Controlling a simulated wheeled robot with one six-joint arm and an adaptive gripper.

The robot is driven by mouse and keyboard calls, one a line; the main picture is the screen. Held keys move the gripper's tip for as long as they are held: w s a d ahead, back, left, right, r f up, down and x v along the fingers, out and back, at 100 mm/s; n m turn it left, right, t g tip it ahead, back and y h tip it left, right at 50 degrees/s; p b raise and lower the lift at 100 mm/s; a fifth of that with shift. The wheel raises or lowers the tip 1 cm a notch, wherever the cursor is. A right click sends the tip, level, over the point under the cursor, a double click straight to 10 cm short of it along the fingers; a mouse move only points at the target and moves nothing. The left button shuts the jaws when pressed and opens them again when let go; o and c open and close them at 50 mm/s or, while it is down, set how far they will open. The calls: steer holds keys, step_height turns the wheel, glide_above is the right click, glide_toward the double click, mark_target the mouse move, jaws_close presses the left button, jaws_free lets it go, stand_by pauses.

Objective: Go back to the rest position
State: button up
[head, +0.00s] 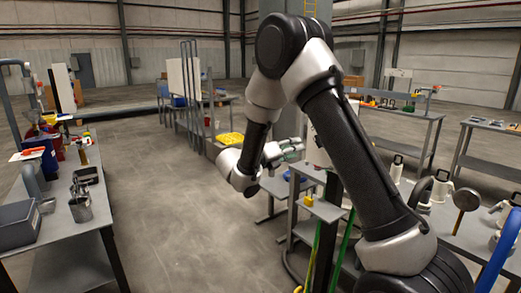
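My arm rises from the lower right, bends at a high elbow and comes down to the wrist near the middle of the view. The wrist end points right, toward my upper arm. My gripper (291,147) is small and partly hidden there; its fingers cannot be made out. I cannot tell whether it is open or shut, or whether it holds anything.
A grey bench (72,238) with a metal cup (81,208) and a dark grey bin (18,226) stands at left. Benches with tools (405,112) and white-handled parts stand at right. A small grey stand (322,209) is close below my arm. Open concrete floor (170,215) lies at centre left.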

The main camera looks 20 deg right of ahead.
steer(key=s+d+f+m+g+y, duration=0.3)
steer(key=s+m+g, duration=0.1)
steer(key=s+m, duration=0.45)
steer(key=s+d+f+m+g+y, duration=0.2)
steer(key=s+f+m+g+y, duration=0.15)
steer(key=s+m, duration=0.5)
steer(key=s+a+r+m+t+y, duration=0.1)
steer(key=s+r+m+t+y, duration=0.1)
steer(key=s+r+m+y, duration=0.3)
steer(key=s+a+r+m+t+y, duration=0.2)
steer(key=s+r+m+y, duration=0.3)
steer(key=s, duration=0.9)
step_height(320, 180, up, 2)
steer(key=m+t, duration=0.1)
steer(key=m, duration=0.3)
steer(key=shift+s+a+t, duration=0.25)
steer(key=shift+a+t, duration=0.05)
steer(key=shift+t, duration=0.05)
